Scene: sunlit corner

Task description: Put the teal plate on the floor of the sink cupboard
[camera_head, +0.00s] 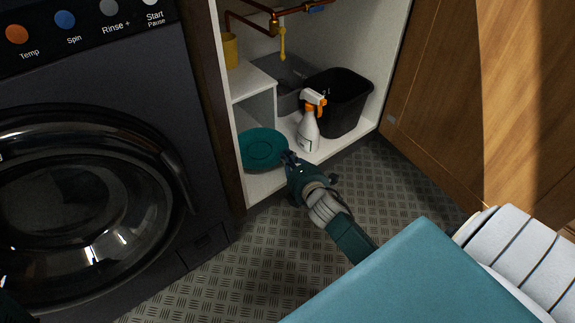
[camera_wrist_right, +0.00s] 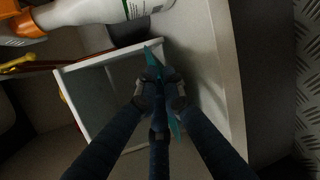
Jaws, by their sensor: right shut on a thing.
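The teal plate (camera_head: 262,148) is inside the open sink cupboard (camera_head: 268,183), at the left, just over the front of its white floor. It looks close to level. I cannot tell whether it touches the floor. My right gripper (camera_head: 287,158) is shut on the plate's right front rim. In the right wrist view the plate (camera_wrist_right: 153,62) shows edge-on as a thin teal strip between the fingers of the right gripper (camera_wrist_right: 160,95). My left gripper does not show clearly; only a dark bit is at the lower left corner.
A white and orange spray bottle (camera_head: 309,123) stands right of the plate, before a black bin (camera_head: 338,100). A white shelf box (camera_head: 254,82) with a yellow cup (camera_head: 231,50) is behind the plate. A washing machine (camera_head: 95,150) stands left; the wooden door (camera_head: 480,100) is open at right.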

